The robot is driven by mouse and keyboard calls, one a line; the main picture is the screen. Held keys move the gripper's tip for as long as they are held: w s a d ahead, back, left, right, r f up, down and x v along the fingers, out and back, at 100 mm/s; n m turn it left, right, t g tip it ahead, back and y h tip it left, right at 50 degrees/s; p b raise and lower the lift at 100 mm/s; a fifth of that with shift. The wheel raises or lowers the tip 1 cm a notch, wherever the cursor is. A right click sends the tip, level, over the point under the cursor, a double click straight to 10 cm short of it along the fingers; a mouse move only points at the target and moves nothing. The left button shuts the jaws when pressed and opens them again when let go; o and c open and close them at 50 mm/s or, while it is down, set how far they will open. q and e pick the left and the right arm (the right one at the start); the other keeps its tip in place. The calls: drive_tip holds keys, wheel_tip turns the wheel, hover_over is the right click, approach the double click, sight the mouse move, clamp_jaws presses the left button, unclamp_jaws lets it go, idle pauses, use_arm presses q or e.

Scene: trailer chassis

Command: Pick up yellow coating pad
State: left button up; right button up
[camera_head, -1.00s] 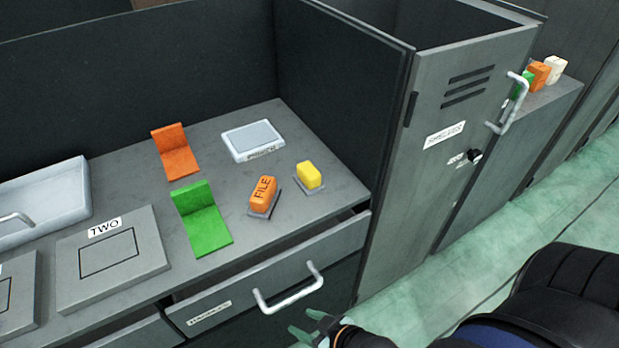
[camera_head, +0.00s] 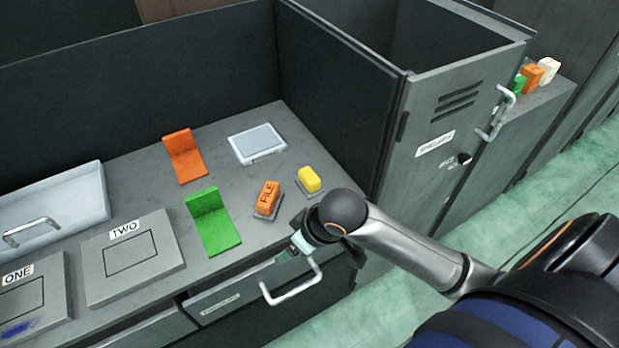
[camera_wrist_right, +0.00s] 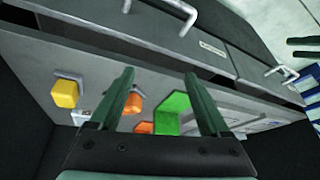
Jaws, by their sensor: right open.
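The yellow coating pad (camera_head: 311,179) sits on a small grey holder near the front right corner of the grey worktop, right of the orange FILE block (camera_head: 267,196). In the right wrist view the pad (camera_wrist_right: 65,93) shows at the left, outside the fingers. My right gripper (camera_head: 288,254) is above the drawer front, in front of the worktop edge and short of the pad. In the right wrist view its two fingers (camera_wrist_right: 158,85) are apart with nothing held between them. My left gripper is not in the head view.
A green bracket (camera_head: 214,222), an orange bracket (camera_head: 184,156) and a white scale-like box (camera_head: 257,143) stand on the worktop. A drawer handle (camera_head: 292,284) is just below my right gripper. A dark partition (camera_head: 345,85) rises at the right edge.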

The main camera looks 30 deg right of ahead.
drive_tip(key=w+d+r+m+h, duration=0.1)
drive_tip(key=w+d+r, duration=0.35)
drive_tip(key=w, duration=0.25)
drive_tip(key=m+h, duration=0.1)
drive_tip(key=m, duration=0.2)
approach(310, 175)
drive_tip(key=x, duration=0.4)
drive_tip(key=shift+w+a+f, duration=0.25)
drive_tip(key=shift+a+f, duration=0.05)
drive_tip(key=shift+a, duration=0.05)
drive_tip(key=shift+d+b+x, duration=0.15)
drive_tip(key=shift+b+x, duration=0.05)
drive_tip(key=shift+x, duration=1.15)
drive_tip(key=shift+d+b+x, duration=0.15)
drive_tip(key=shift+x, duration=1.25)
drive_tip(key=shift+s, duration=0.1)
drive_tip(key=shift+c, duration=0.2)
clamp_jaws()
